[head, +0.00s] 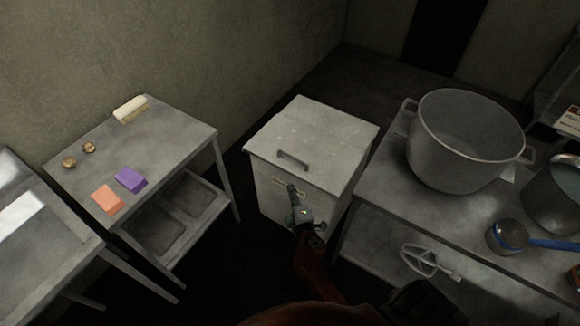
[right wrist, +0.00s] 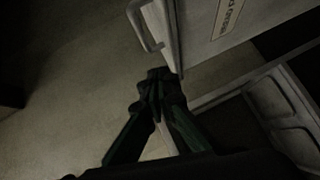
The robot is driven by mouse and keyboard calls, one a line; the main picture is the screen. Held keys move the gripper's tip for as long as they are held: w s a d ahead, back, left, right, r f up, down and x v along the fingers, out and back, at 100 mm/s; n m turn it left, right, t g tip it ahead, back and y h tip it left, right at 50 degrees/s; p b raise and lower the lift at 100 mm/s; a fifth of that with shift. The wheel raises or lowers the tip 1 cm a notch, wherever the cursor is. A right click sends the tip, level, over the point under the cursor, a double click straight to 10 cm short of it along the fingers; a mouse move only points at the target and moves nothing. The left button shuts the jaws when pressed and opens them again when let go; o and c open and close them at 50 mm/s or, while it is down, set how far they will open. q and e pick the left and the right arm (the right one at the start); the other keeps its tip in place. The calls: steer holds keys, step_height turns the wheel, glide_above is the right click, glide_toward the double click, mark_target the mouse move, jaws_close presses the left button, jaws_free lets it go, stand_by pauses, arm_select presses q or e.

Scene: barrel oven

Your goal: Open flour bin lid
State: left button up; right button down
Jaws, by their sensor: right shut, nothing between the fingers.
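The flour bin (head: 275,200) is a pale box on the floor between two tables. Its lid (head: 325,130) lies flat and closed, with a grey bar handle (head: 293,158) near the front edge. My right gripper (head: 291,188) is shut and empty, in front of the bin's front face and below the handle in the head view. In the right wrist view the shut fingertips (right wrist: 158,76) are beside the lid's edge, close to the handle (right wrist: 144,27) but apart from it. Part of the label (right wrist: 228,14) on the bin's front shows there. My left gripper is out of view.
A metal table (head: 190,125) at left holds a brush (head: 131,109), an orange block (head: 107,200), a purple block (head: 131,179) and two small brass items. At right, close to the bin, a table holds a large pot (head: 445,165) and a blue-handled ladle (head: 510,235).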

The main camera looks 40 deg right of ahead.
steer(key=r, duration=0.2)
steer(key=b, duration=0.1)
glide_toward(290, 157)
steer(key=w+a, duration=0.2)
steer(key=w, duration=0.2)
steer(key=d, duration=0.1)
steer(key=w+d+f, duration=0.1)
steer(key=shift+d+f+b, duration=0.15)
steer(key=shift+d+b, duration=0.15)
steer(key=shift+d, duration=0.05)
steer(key=shift+w+d+f, duration=0.1)
steer(key=shift+w+d, duration=0.15)
steer(key=shift+d, duration=0.3)
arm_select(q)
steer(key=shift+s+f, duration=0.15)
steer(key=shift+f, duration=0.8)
arm_select(e)
steer(key=shift+d, duration=0.1)
